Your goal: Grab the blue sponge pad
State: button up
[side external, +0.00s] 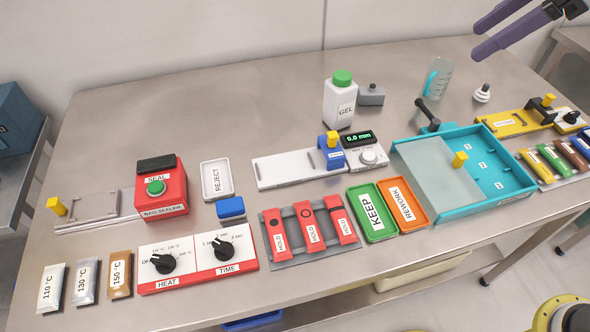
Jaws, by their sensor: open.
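A small blue block with a lighter lower edge, which looks like the blue sponge pad (230,208), lies flat on the metal table, just below the white REJECT tray (217,180) and to the right of the red bag sealer. My gripper (477,41) is at the top right, with two purple fingers apart and nothing between them. It is above the far right part of the table, well away from the pad. Nothing covers the pad.
Around the pad stand the red bag sealer (163,188), the heat and time panel (198,262) and the red HOLD clamps (310,234). A white gel bottle (340,101) and a clear glass (438,78) stand tall further back. The table's back left is clear.

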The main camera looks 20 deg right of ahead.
jog(key=w+a+f+n+g+y, duration=0.1)
jog(key=w+a+f+n+g, duration=0.15)
jog(key=w+a, duration=0.65)
jog(key=n+g, duration=0.3)
jog(key=n, duration=0.1)
send_over(242, 202)
jog(key=d, duration=0.6)
notch_tip(242, 202, down, 18)
jog(key=x, duration=1.3)
jog(key=shift+w+a+f, duration=0.1)
jog(key=shift+a+f, duration=0.05)
jog(key=shift+f, duration=0.1)
grip_shut()
